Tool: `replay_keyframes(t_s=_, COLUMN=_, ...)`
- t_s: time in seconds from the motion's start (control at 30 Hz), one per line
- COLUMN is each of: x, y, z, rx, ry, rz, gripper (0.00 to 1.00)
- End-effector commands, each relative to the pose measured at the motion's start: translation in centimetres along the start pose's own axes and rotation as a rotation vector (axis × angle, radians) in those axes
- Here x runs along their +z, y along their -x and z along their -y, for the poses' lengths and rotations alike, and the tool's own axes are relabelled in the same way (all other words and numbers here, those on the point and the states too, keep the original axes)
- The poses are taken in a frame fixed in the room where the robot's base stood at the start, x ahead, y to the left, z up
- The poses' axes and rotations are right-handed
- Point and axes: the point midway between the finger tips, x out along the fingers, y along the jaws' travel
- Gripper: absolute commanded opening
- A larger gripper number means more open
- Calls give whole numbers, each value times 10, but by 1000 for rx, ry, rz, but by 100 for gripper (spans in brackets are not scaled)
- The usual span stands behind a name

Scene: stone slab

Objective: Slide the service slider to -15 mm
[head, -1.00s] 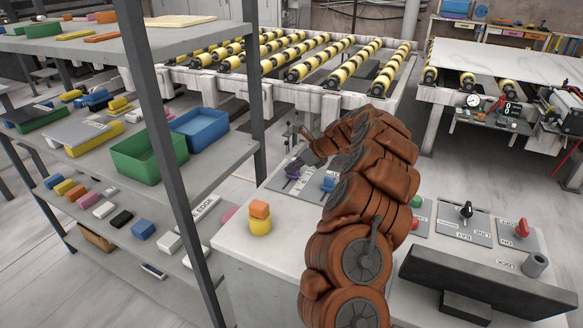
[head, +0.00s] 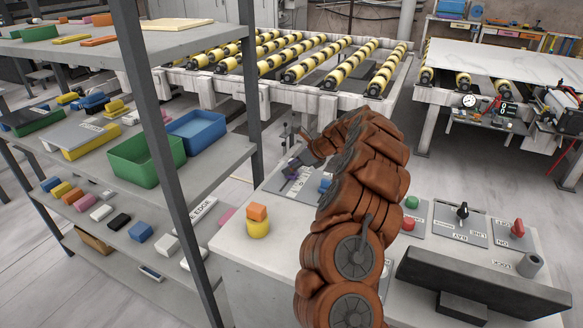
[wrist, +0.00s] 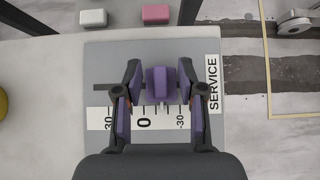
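The service slider has a purple knob (wrist: 160,84) on a grey panel (wrist: 100,64) marked SERVICE, in the wrist view. A white scale strip (wrist: 154,119) below it reads 30 at left, 0 near the middle and -30 at right. The knob's pointer stands between 0 and -30, roughly midway. My gripper (wrist: 160,108) is open, with one purple-padded finger on each side of the knob and a visible gap to both. In the head view my gripper (head: 299,163) is over the panel at the counter's far left, and the knob is hard to tell apart there.
An orange block (head: 257,211) sits on a yellow round piece (head: 258,228) at the counter's left edge. A blue control (head: 325,184) is just right of the slider panel. Switch panels (head: 460,228) and a dark monitor (head: 485,283) stand at right. Shelving (head: 205,165) rises at left.

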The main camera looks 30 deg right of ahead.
Motion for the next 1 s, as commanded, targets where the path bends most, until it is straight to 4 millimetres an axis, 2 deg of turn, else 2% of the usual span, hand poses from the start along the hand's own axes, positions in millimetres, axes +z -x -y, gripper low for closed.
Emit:
replay_keyframes(t_s=0.17, x=0, y=10, z=0, rx=-1, ry=0, rz=1, gripper=40)
replay_keyframes(t_s=0.7, x=0, y=103, z=0, rx=-3, ry=1, rz=2, gripper=40)
replay_keyframes(t_s=0.83, x=0, y=115, z=1, rx=-4, ry=0, rz=1, gripper=40)
replay_keyframes(t_s=1.0, x=-1, y=121, z=0, rx=-1, ry=0, rz=0, gripper=40)
